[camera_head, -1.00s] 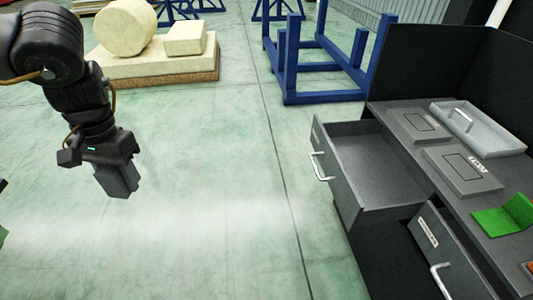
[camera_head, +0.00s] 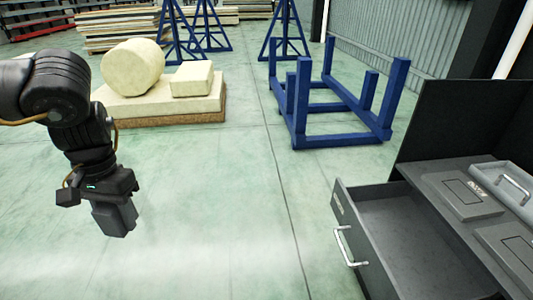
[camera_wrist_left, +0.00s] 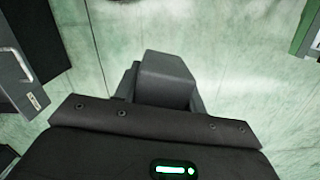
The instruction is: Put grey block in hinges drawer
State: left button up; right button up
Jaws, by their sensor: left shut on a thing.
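My left gripper (camera_head: 115,215) hangs at the left of the head view, pointing down over the floor. It is shut on a grey block (camera_wrist_left: 165,78), which shows between the fingers in the left wrist view. In the head view the block is hard to tell from the dark fingers. A dark grey drawer (camera_head: 352,232) stands open at the lower right, well apart from the gripper. Its inside looks empty where visible, and its near end is cut off. Its small front label is unreadable. My right gripper is out of view.
The workbench (camera_head: 425,172) at the right carries grey boxes and a light grey tray (camera_head: 488,178), with a dark panel (camera_head: 465,130) behind. A blue frame (camera_head: 345,125) and a cream block stack (camera_head: 165,105) stand farther back. Open green floor lies between gripper and drawer.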

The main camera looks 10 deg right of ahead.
aim_at(388, 242)
jog(key=z, duration=0.05)
jog(key=i, duration=1.25)
jog(key=z, duration=3.75)
